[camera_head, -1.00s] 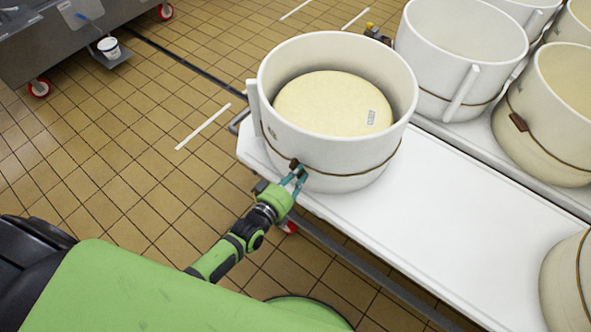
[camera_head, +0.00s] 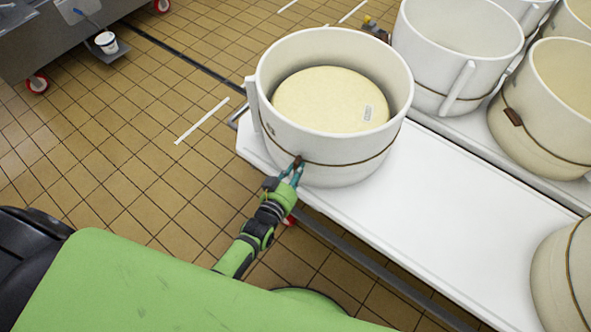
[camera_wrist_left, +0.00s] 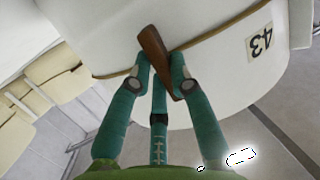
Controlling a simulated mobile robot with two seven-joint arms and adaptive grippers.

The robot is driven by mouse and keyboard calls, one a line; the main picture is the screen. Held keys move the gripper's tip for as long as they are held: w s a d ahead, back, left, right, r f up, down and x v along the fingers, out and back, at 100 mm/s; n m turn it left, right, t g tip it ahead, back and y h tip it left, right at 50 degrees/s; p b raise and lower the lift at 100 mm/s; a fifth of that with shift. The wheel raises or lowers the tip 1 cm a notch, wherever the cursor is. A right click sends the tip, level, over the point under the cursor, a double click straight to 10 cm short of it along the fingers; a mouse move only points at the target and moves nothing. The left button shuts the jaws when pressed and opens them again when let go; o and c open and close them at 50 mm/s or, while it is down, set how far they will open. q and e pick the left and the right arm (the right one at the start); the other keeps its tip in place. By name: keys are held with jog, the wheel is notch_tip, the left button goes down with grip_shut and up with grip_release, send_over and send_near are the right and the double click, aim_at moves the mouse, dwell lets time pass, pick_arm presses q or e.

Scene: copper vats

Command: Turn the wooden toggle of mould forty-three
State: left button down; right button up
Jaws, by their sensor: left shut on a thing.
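Mould forty-three is a white round mould (camera_head: 340,150) with a cord around it and a pale cheese wheel (camera_head: 330,98) inside, standing at the left end of the white table. Its label, 43 (camera_wrist_left: 260,40), shows in the left wrist view. The brown wooden toggle (camera_wrist_left: 153,45) sits on the cord at the mould's near side, tilted in the wrist view. My left gripper (camera_head: 293,170) is at the toggle; in the wrist view its teal fingers (camera_wrist_left: 160,78) are shut on the toggle's lower part. My right gripper is not in view.
More white moulds stand behind (camera_head: 455,50) and at the right (camera_head: 550,100), one with its own toggle (camera_head: 512,117). The white table top (camera_head: 450,210) is bare right of mould forty-three. Tiled floor (camera_head: 110,160) lies to the left.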

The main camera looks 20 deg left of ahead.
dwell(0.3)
pick_arm(q)
jog(key=c, duration=1.1)
grip_release()
jog(key=v, duration=1.2)
